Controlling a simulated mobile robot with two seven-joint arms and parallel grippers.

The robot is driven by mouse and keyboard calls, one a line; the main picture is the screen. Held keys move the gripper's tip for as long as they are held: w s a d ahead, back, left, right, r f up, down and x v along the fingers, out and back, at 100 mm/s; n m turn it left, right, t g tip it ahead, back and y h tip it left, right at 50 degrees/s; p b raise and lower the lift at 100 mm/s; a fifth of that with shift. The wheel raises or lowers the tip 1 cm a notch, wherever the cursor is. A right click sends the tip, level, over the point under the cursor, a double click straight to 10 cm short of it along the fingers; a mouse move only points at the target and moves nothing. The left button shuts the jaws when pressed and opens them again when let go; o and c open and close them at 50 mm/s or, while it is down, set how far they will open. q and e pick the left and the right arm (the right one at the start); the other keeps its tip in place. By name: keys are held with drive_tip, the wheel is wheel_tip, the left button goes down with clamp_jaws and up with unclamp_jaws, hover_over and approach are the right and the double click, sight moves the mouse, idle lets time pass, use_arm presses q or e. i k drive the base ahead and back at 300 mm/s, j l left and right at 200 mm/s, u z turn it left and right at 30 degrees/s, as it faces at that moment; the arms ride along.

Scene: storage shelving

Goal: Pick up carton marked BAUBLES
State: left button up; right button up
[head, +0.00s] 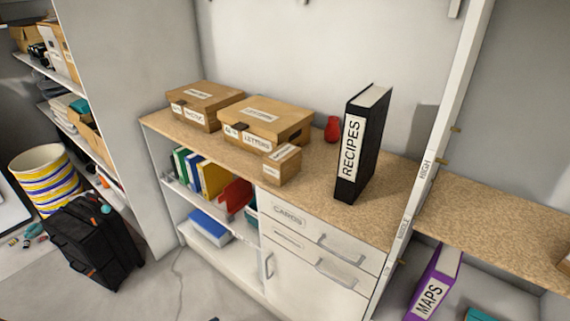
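No label reading BAUBLES is legible in the head view. Three brown cartons stand on the cork-coloured counter (325,205). The left carton (205,97) has white labels too small to read surely. The middle carton (285,122) has a front label reading LETTERS. A small carton (283,168) sits in front of the middle one, close to the counter's front edge; its white labels are too blurred to read. Neither of my grippers is in view.
A tall black binder marked RECIPES (377,128) stands right of the cartons, with a red vase (332,129) behind. A white upright post (440,135) bounds the counter's right side. A black bag (88,238) and striped basket (45,170) are at left.

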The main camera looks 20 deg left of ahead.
sight(283, 162)
drive_tip(key=i+j+z, duration=0.15)
drive_tip(key=j, duration=0.7)
drive_tip(key=i+j+z, duration=0.1)
drive_tip(key=j, duration=0.8)
drive_tip(key=i+j+z, duration=0.15)
drive_tip(key=j, duration=0.7)
